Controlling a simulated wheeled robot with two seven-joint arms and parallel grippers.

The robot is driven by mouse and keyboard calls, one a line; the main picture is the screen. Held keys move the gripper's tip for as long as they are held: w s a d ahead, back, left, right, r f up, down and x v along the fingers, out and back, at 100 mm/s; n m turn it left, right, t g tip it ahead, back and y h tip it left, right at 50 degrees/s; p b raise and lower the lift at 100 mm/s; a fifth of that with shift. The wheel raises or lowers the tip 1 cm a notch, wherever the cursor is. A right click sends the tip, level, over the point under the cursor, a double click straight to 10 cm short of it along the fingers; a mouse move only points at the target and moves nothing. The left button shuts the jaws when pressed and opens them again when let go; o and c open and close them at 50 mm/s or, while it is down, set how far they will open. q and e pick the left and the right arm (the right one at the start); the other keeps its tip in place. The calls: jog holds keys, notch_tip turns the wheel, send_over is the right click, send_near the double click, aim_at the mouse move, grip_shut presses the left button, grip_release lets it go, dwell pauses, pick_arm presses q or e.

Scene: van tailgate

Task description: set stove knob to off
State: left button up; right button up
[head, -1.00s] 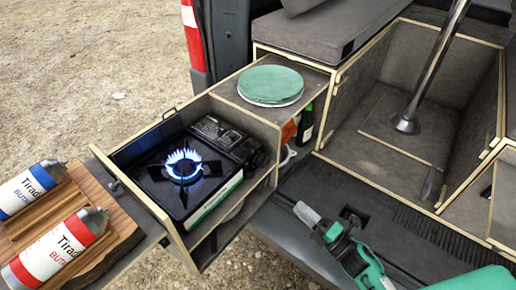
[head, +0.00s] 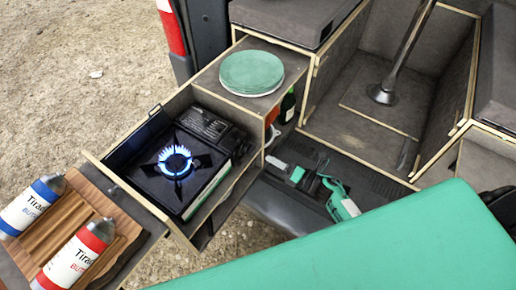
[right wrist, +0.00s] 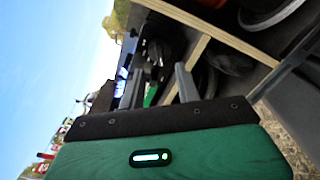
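The camping stove (head: 150,182) is a black unit in the pulled-out drawer box, with a green-and-white side panel. A blue flame (head: 175,160) burns on its burner. I cannot make out the knob in the head view. My right gripper (head: 285,166) is over the dark tailgate floor, right of the stove and apart from it. In the right wrist view its two grey fingers (right wrist: 160,88) stand apart with nothing held. Dark stove parts (right wrist: 157,52) show beyond them, sideways; I cannot tell the knob among them. My left gripper is out of view.
Two gas canisters, blue-and-white (head: 32,205) and red-and-white (head: 75,255), lie on a wooden board (head: 112,222) left of the stove. Green plates (head: 252,72) sit on the cabinet behind. A bottle (head: 287,106) stands in the cabinet's side opening. The wooden drawer edge (head: 215,205) borders the stove.

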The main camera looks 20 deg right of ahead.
aim_at(249, 149)
jog(key=p+x, duration=0.1)
jog(key=x, duration=0.6)
jog(key=shift+p, duration=0.3)
grip_shut()
